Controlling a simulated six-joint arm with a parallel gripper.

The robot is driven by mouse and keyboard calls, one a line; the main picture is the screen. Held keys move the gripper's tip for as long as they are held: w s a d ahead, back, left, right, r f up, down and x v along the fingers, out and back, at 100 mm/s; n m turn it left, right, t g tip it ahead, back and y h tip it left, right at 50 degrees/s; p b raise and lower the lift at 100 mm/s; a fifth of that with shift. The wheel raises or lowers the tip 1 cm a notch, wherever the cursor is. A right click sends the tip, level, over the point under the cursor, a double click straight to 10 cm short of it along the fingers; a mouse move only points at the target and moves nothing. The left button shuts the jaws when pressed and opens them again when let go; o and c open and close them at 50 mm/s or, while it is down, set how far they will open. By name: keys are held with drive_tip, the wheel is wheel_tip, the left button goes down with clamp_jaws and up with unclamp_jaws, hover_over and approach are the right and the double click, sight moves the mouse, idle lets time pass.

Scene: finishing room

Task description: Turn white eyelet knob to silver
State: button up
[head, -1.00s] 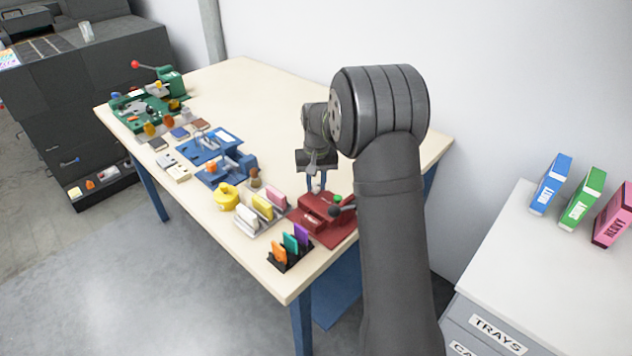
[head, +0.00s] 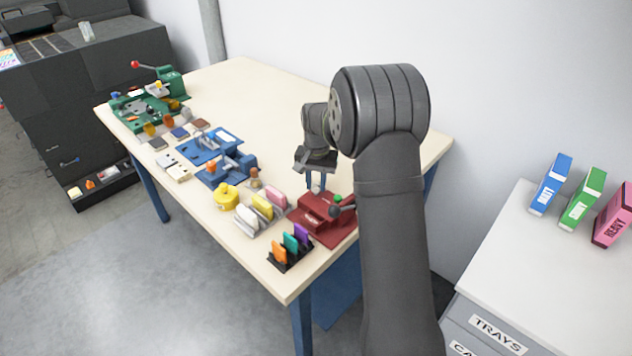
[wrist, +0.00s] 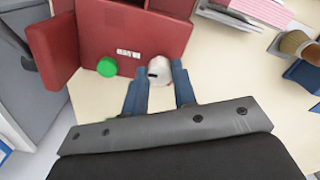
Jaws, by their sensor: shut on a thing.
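The white eyelet knob (wrist: 159,70) sits at the edge of the red eyelet machine (wrist: 105,30) in the wrist view. A dark mark shows on the left of its face. My gripper (wrist: 161,78) has its two blue fingers on either side of the knob and is shut on it. In the head view my gripper (head: 314,182) is just behind the red machine (head: 315,207), near the table's right end; the knob cannot be made out there. A small white label (wrist: 128,54) is on the machine near the knob, too small to read. No silver marking can be made out.
A green button (wrist: 107,67) is left of the knob. A dark ball handle (head: 334,211) stands on the machine. Pink, yellow and white blocks (head: 262,207) and a black rack (head: 290,258) are close by. The table behind (head: 260,110) is clear.

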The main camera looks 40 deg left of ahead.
sight(317, 185)
drive_tip(key=o, duration=1)
drive_tip(key=shift+r, duration=0.1)
wheel_tip(317, 185, up, 17)
drive_tip(key=shift+r, duration=0.15)
drive_tip(key=shift+d, duration=0.1)
wheel_tip(317, 185, down, 18)
drive_tip(key=shift+r, duration=0.25)
idle(0.5)
